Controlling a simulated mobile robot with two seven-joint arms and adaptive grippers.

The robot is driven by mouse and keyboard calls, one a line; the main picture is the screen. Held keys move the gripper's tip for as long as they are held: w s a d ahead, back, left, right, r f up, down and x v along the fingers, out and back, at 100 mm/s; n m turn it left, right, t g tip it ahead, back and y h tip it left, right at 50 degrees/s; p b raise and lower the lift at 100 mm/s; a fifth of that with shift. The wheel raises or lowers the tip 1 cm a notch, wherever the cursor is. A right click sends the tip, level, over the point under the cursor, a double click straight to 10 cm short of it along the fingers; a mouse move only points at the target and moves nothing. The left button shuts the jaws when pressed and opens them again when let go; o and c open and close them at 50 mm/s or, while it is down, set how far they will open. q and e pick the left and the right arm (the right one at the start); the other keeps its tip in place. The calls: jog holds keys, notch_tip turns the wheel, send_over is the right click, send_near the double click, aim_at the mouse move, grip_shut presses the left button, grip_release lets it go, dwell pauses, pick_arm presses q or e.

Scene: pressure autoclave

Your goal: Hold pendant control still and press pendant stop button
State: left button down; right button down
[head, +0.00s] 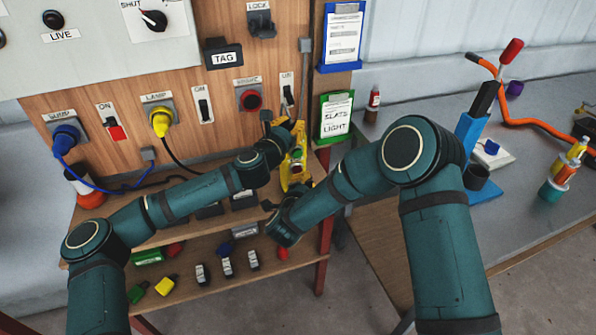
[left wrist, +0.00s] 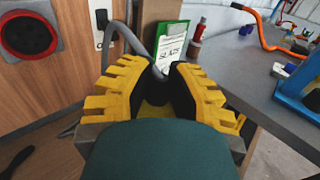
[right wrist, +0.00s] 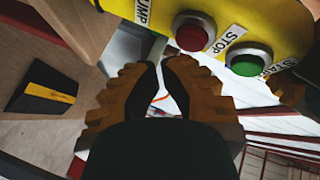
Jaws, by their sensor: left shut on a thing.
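The yellow pendant control (head: 294,172) hangs in front of the panel's lower right part in the head view. My left gripper (head: 290,124) is shut on its upper end; in the left wrist view a strip of yellow pendant (left wrist: 155,109) shows between the fingers, with a grey cable leading away. In the right wrist view the pendant face carries a red button (right wrist: 194,31) beside the STOP label and a green button (right wrist: 248,60) beside a START label. My right gripper (right wrist: 164,62) has its fingertips nearly together, empty, just short of the pendant and apart from the red button.
Shelves below carry small blocks. A grey bench (head: 420,100) with tools and bottles is at the right. A green clipboard (head: 335,117) hangs beside the pendant.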

jog(key=shift+w, duration=0.15)
jog(key=shift+w+a, duration=0.1)
jog(key=shift+w, duration=0.15)
jog(key=shift+w+a, duration=0.15)
jog(key=shift+w, duration=0.3)
dwell(0.7)
jog(key=shift+s, duration=0.15)
jog(key=shift+s+d, duration=0.3)
jog(key=shift+s, duration=0.4)
jog(key=s, duration=0.1)
jog(key=s+d, duration=0.1)
jog(key=s, duration=0.2)
jog(key=shift+s+d, duration=0.25)
jog(key=shift+s, duration=0.15)
pick_arm(q)
jog(key=shift+f, duration=0.1)
dwell(0.5)
